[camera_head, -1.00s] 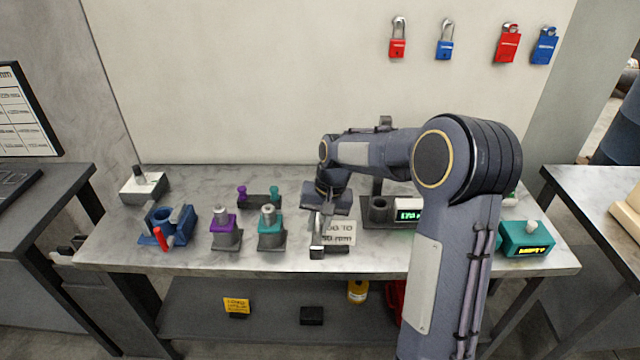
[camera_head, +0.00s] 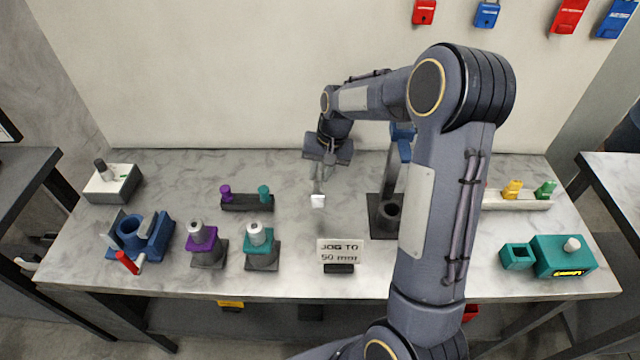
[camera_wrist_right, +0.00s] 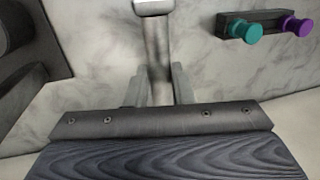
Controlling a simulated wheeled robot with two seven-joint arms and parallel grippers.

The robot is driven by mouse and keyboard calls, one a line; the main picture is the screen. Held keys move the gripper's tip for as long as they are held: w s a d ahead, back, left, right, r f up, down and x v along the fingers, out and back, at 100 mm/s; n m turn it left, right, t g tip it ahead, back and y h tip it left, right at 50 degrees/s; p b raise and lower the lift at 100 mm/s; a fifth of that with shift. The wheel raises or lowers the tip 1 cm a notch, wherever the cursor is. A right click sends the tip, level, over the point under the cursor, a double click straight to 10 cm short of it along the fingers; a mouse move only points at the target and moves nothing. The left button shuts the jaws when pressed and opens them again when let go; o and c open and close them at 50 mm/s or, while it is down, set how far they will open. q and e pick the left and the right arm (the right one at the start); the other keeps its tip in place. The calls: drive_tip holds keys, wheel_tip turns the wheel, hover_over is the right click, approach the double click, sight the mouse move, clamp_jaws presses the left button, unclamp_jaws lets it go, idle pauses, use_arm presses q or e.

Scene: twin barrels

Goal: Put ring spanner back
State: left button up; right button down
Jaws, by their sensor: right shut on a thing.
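My right gripper (camera_head: 322,170) reaches over the middle of the marble-topped bench and is shut on a slim grey metal tool (camera_head: 318,199). The tool hangs down, and its lower end is a bright block. In the right wrist view the tool's shaft (camera_wrist_right: 157,50) runs between the two fingers (camera_wrist_right: 160,88). I take it for the ring spanner, but no ring shows and its upper end is hidden. The tool appears apart from the things around it. My left gripper is out of view.
A dark stand with a cup (camera_head: 389,212) is just right, partly behind my arm. A sign (camera_head: 340,251) stands in front. Left are a purple-and-teal peg rack (camera_head: 247,202), two capped posts and a blue vise (camera_head: 143,236). A teal box (camera_head: 564,257) is far right.

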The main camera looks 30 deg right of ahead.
drive_tip(key=shift+s+d+p+x, duration=0.1)
drive_tip(key=shift+d+p+x, duration=0.1)
drive_tip(key=shift+x, duration=0.9)
drive_tip(key=shift+s+d+p+x, duration=0.1)
drive_tip(key=shift+s+d+x, duration=0.1)
drive_tip(key=shift+x, duration=0.9)
drive_tip(key=shift+s+d+p+x, duration=0.1)
drive_tip(key=shift+d+x, duration=0.1)
drive_tip(key=shift+x, duration=0.95)
drive_tip(key=shift+f, duration=0.2)
drive_tip(key=c, duration=1.3)
unclamp_jaws()
drive_tip(key=shift+o, duration=0.2)
drive_tip(key=w+b+v, duration=0.1)
drive_tip(key=v, duration=1)
drive_tip(key=s+a+r+n+t+y, duration=0.15)
drive_tip(key=s+a+r, duration=0.35)
drive_tip(key=s+r, duration=0.5)
drive_tip(key=s+a+f+n+t, duration=0.1)
drive_tip(key=s+a, duration=0.2)
drive_tip(key=s, duration=0.5)
drive_tip(key=s+a+f+n+t, duration=0.2)
drive_tip(key=s+a, duration=0.2)
drive_tip(key=s, duration=0.4)
